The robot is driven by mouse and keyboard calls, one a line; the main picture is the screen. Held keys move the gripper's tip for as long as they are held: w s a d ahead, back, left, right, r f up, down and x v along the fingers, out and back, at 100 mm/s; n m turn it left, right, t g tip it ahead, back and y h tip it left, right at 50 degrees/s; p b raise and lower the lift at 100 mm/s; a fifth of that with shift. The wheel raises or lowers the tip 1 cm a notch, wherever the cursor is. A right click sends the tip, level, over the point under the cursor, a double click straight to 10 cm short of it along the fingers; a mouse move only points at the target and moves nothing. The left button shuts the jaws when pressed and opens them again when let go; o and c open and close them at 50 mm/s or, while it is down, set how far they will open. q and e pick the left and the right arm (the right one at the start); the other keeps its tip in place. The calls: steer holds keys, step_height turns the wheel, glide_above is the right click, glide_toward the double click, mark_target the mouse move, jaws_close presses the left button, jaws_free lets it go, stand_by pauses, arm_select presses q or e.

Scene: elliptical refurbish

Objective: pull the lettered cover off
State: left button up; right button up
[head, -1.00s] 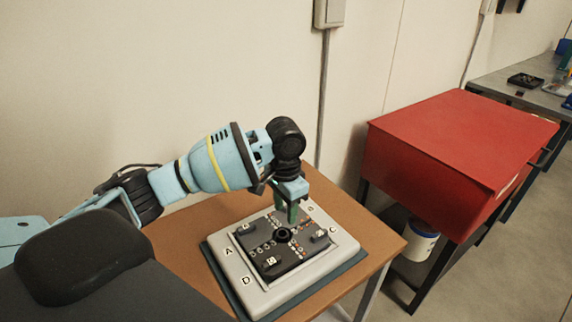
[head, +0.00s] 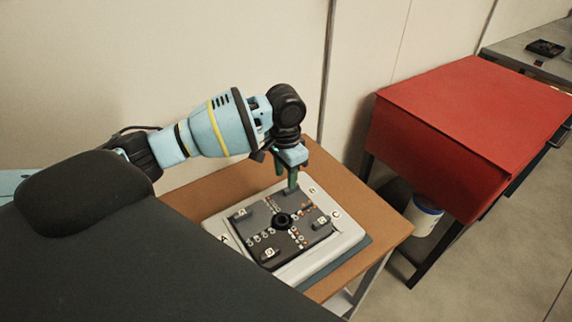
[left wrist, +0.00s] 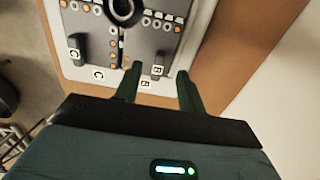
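A dark grey square cover (head: 262,217) with small lettered tabs and rows of white and orange studs lies in a pale base tray (head: 346,240) on a brown table. A black round knob (head: 282,221) stands at its middle. My left gripper (head: 292,184) points down over the cover's far corner. In the left wrist view, its two green fingers (left wrist: 158,76) are apart, one on each side of a lettered tab (left wrist: 158,62). I cannot tell whether they touch it. A second tab (left wrist: 74,47) is to the left. My right gripper is out of view.
A red cabinet (head: 470,110) stands to the right of the table (head: 390,225), with a white bucket (head: 425,218) beneath. A wall rises behind the table. My dark body hides the near left of the tray. A grey bench (head: 520,60) is at the far right.

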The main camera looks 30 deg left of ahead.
mark_target(285, 190)
arm_select(q)
steer(key=shift+f, duration=2.55)
jaws_close()
